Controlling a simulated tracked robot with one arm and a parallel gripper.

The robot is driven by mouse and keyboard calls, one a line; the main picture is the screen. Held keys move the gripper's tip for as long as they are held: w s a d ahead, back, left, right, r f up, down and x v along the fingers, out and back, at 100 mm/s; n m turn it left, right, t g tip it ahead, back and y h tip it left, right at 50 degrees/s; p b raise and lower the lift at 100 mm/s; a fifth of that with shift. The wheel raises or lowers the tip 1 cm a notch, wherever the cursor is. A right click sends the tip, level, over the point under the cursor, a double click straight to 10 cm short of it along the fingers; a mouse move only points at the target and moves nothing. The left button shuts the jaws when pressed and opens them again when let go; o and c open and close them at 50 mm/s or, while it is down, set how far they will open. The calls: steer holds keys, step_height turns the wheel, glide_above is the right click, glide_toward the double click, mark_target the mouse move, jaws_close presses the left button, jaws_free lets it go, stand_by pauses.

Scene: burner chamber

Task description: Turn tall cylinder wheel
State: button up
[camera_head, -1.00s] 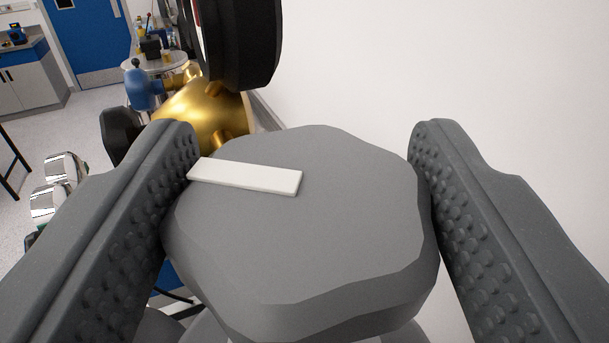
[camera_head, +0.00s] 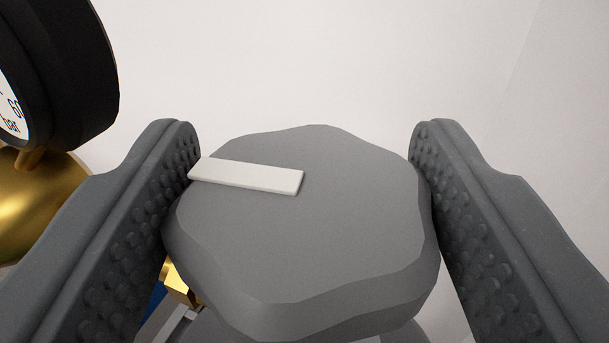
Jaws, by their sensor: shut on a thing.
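The wheel (camera_head: 310,235) is a grey knob with a wavy edge and a white bar marker (camera_head: 246,176) on its face. It fills the middle of the view. My gripper (camera_head: 305,180) has its two grey studded fingers on either side of the wheel, shut on its left and right edges. The marker runs from the left edge toward the middle of the face. The tall cylinder itself is hidden below and behind the wheel.
A black pressure gauge (camera_head: 75,75) with a white dial stands at the upper left. A gold fitting (camera_head: 40,200) sits under it, left of my left finger. A pale wall (camera_head: 320,60) lies behind.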

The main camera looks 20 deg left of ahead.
steer(key=shift+r+m+t+h+p, duration=0.2)
steer(key=shift+m+h+p, duration=0.55)
steer(key=shift+h+p, duration=0.5)
steer(key=shift+r+m+t+h+p, duration=0.1)
steer(key=shift+m+t+h+p, duration=0.2)
steer(key=shift+m+h+p, duration=0.7)
steer(key=m+h+p, duration=0.1)
steer(key=h+p, duration=0.2)
steer(key=shift+a+f+m+h, duration=0.1)
steer(key=shift+f+m+h, duration=0.05)
steer(key=shift+m+h, duration=0.15)
steer(key=shift+a+m+g+h+p, duration=0.15)
steer(key=shift+m+g+h+p, duration=0.4)
steer(key=shift+m+h, duration=0.85)
steer(key=shift+a+m+g+h+p, duration=0.1)
steer(key=shift+m+g+h+p, duration=0.55)
steer(key=shift+h, duration=1.2)
steer(key=shift+w+m+g+h+p, duration=0.1)
steer(key=shift+m+g+h+p, duration=0.6)
steer(key=shift+m+h, duration=0.55)
steer(key=shift+a+m+g+h+p, duration=0.1)
steer(key=shift+m+g+h+p, duration=0.3)
steer(key=shift+g+h, duration=0.1)
steer(key=shift+m+g+h+p, duration=0.25)
steer(key=shift+g+h+p, duration=0.05)
steer(key=shift+h+p, duration=0.1)
steer(key=shift+m+g+h, duration=0.25)
steer(key=shift+m+g, duration=0.05)
steer(key=shift+g, duration=0.1)
